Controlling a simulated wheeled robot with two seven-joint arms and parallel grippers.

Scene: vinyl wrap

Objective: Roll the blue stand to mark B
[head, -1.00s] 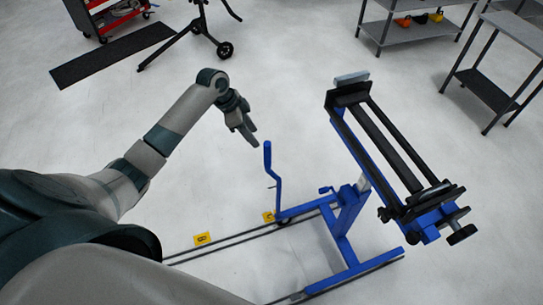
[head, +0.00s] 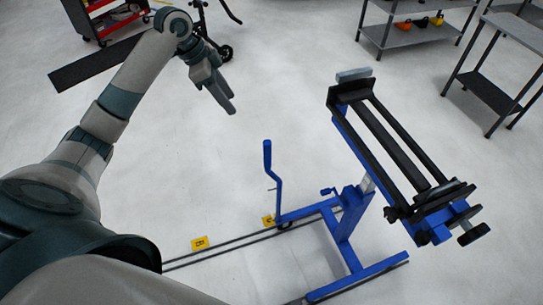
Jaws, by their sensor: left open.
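The blue stand (head: 353,208) stands upright on the floor at centre right. It has a long black roller cradle (head: 392,140) on top and an upright blue handle (head: 268,170) on its left side. Two yellow floor marks lie by the rails, one (head: 200,243) apart to the left of the stand and one (head: 268,220) at its left foot. Their letters are too small to read surely. My left gripper (head: 230,108) is open and empty in the air, above and left of the handle, not touching it. My right gripper is out of view.
Dark floor rails (head: 230,245) run from lower left to under the stand. Grey shelves (head: 415,35) stand at the back right.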

